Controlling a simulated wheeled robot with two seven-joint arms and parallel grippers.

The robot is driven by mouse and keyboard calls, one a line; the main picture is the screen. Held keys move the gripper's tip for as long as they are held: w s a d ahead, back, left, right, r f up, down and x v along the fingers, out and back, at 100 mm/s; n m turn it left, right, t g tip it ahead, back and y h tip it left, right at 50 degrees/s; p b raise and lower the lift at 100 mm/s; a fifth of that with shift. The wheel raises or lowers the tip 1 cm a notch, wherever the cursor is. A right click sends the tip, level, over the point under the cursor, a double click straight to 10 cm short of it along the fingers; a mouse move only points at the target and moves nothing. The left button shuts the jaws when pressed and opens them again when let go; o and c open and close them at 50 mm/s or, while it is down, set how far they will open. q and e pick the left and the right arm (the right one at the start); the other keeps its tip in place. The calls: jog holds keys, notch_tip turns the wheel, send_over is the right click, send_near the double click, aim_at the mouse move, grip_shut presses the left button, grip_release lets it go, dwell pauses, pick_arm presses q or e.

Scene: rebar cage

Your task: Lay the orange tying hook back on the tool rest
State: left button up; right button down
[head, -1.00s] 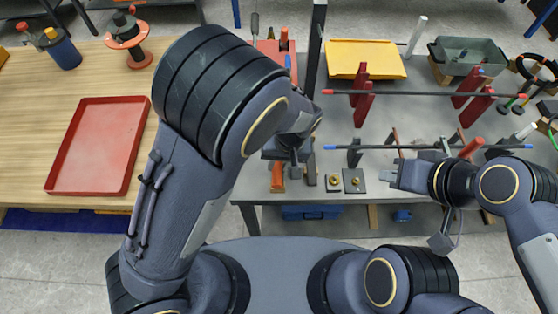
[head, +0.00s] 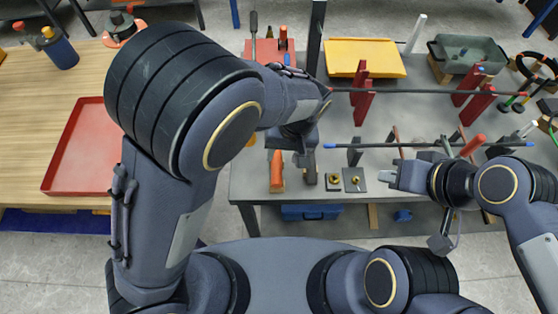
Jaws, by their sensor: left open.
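An orange handle (head: 276,172), which looks like the tying hook, lies at the near left edge of the grey table (head: 345,205). Its metal hook end is not clear to see. My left gripper (head: 301,158) points down just right of the orange handle, open and apparently empty. My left arm hides part of the table behind it. A small dark block (head: 311,166) stands close to the gripper; I cannot tell whether it is the tool rest. My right gripper (head: 390,178) is at the table's near side, pointing left; its finger gap is not clear.
Two small dark plates with brass pieces (head: 354,180) lie between the grippers. Two long bars (head: 430,92) run across red and dark supports. A yellow tray (head: 364,57), a red toolbox (head: 262,50) and a grey-green bin (head: 468,52) stand behind. A red tray (head: 80,150) is on the wooden table.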

pick_arm(q)
jog(key=shift+d+r, duration=0.2)
jog(key=shift+r, duration=0.6)
jog(key=shift+d+r, duration=0.15)
jog(key=shift+r, duration=0.6)
jog(key=s+a+r+n+h, duration=0.1)
jog(key=s+a+r+h, duration=0.2)
jog(key=a, duration=0.4)
jog(key=s+a+r+h, duration=0.1)
jog(key=a+r+h, duration=0.2)
jog(key=a+r, duration=0.4)
jog(key=s+a+t, duration=0.5)
jog(key=s+a, duration=0.4)
jog(key=shift+r+n+t, duration=0.2)
jog(key=shift+n+t, duration=0.1)
jog(key=shift+t, duration=0.1)
